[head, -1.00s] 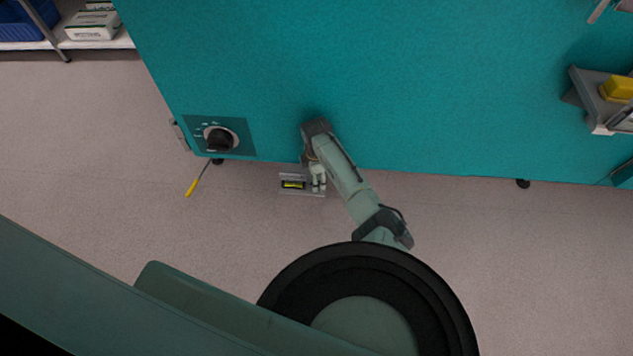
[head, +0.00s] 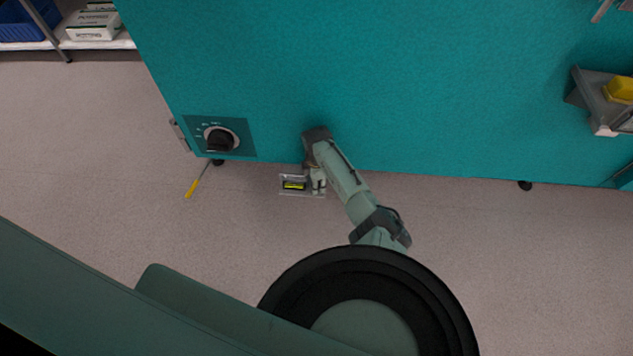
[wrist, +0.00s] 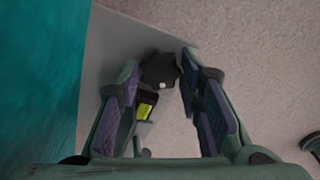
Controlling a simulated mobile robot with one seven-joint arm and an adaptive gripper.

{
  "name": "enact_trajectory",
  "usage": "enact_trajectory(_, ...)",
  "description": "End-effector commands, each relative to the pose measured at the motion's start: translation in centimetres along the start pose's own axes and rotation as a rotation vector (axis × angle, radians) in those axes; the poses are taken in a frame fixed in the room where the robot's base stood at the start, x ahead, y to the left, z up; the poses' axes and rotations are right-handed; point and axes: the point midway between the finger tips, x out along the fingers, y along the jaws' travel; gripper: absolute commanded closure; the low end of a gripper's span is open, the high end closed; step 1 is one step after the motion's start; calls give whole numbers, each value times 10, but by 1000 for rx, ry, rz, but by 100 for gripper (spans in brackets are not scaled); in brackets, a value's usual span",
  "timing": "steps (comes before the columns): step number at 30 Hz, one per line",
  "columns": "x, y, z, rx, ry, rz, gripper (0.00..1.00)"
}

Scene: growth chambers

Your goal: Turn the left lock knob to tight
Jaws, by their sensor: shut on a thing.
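A black lobed knob (wrist: 158,71) with a small pale dot sits on a grey plate (wrist: 118,38) in the wrist view. My gripper (wrist: 160,66) has one finger on each side of the knob and is shut on it. In the head view my gripper (head: 318,182) is low in front of the teal cabinet, beside a grey plate with a yellow-green level vial (head: 294,185). The vial also shows by the left finger in the wrist view (wrist: 146,106). The knob is hidden in the head view, and I cannot read any tight marking.
The teal cabinet (head: 400,80) stands close behind my gripper. A black dial (head: 219,139) is on its lower left. A yellow-handled screwdriver (head: 194,186) is below the dial. A grey tray with a yellow item (head: 621,88) juts out at right. The floor in front is mostly clear.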

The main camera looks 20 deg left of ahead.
Motion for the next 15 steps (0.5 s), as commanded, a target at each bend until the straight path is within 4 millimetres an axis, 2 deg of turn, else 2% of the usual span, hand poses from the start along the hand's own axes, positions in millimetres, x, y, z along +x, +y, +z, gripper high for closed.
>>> enact_trajectory(1,0,0,0,0,0,0,77)
enact_trajectory(9,0,0,0,0,0,0,95)
enact_trajectory(15,0,0,0,12,1,0,95)
